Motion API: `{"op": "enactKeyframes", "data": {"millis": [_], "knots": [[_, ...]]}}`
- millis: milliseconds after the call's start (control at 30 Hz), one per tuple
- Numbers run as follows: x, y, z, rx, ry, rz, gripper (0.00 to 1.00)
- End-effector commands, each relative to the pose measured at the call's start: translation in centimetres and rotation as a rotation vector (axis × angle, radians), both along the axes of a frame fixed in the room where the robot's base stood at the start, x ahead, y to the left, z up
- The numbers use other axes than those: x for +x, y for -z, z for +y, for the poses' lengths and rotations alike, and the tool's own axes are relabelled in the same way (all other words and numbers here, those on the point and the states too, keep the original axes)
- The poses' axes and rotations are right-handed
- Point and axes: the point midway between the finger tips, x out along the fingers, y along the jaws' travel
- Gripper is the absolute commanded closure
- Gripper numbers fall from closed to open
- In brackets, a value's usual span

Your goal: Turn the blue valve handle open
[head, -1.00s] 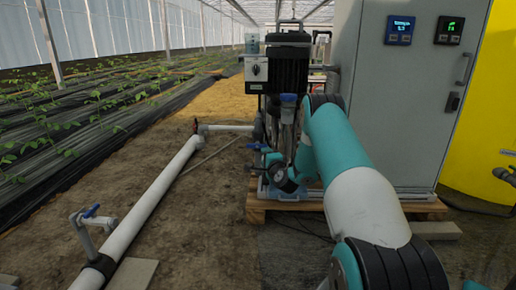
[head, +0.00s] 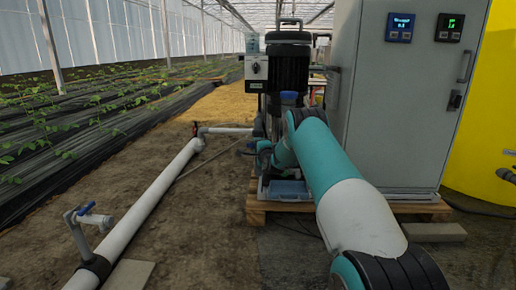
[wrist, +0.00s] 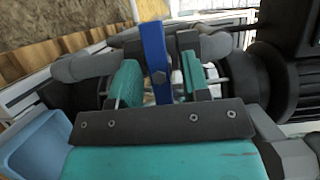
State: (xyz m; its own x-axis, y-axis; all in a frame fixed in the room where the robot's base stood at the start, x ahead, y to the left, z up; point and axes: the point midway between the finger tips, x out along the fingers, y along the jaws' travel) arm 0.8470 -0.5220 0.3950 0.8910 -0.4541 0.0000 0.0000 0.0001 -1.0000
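The blue valve handle (wrist: 153,48) stands up between the two fingers of my gripper (wrist: 160,82) in the wrist view. A bolt shows at its lower end, above the grey pipework. The fingers have teal pads. The left pad is close to the handle, and I cannot tell whether it touches. A gap shows between the handle and the right pad, so the gripper is open around the handle. In the head view my arm reaches to the pump skid, and the gripper and handle are mostly hidden there.
Another blue-handled tap (head: 88,216) stands on the white pipe (head: 150,205) at left. A blue tray (head: 288,190) lies under the pump (head: 288,70); it also shows in the wrist view (wrist: 38,135). A grey cabinet (head: 400,120) stands right of my arm.

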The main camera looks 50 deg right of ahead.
Motion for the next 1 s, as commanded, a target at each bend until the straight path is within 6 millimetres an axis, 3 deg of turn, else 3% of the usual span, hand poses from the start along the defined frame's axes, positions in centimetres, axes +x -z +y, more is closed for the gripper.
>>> {"op": "enactKeyframes", "data": {"millis": [33,167,567,1000], "knots": [[-0.01,0.01,0.00,0.000,0.000,0.000,0.69],[-0.03,0.02,-0.01,0.000,0.000,0.000,0.99],[-0.06,-0.24,-0.03,-0.038,0.001,0.045,1.00],[-0.06,-0.60,0.02,-0.261,0.000,0.309,1.00]]}}
